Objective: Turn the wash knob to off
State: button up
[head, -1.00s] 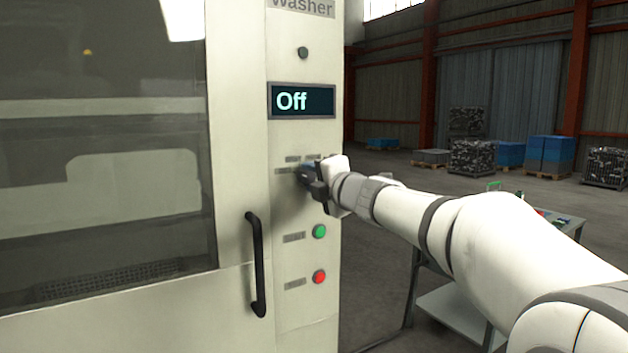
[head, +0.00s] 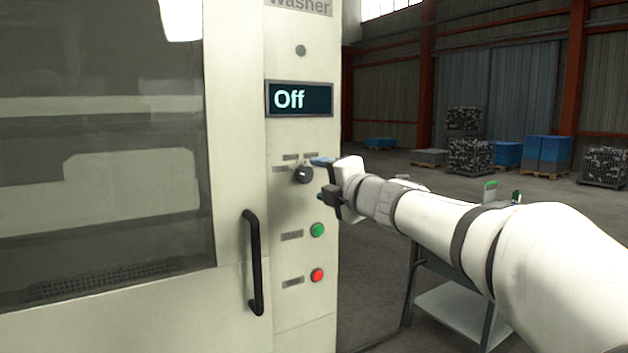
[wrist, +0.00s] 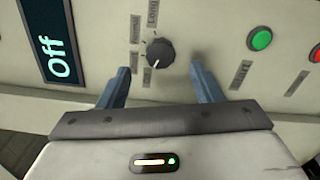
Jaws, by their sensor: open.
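The wash knob (head: 303,175) is a round black dial on the washer's pale control panel, below a display (head: 300,99) that reads "Off". In the wrist view the knob (wrist: 160,53) shows a white pointer line toward the lower left, with small labels on its left side. My gripper (head: 326,178) is open just right of the knob and apart from it. In the wrist view its two blue fingers (wrist: 160,84) stand apart, with the knob beyond the gap between them. Nothing is between the fingers.
A green button (head: 317,230) and a red button (head: 318,275) sit below the knob. A black door handle (head: 254,262) stands out at the left. A cart (head: 455,308) stands behind my arm, and free floor lies to the right.

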jog(key=v, duration=0.3)
dwell(0.4)
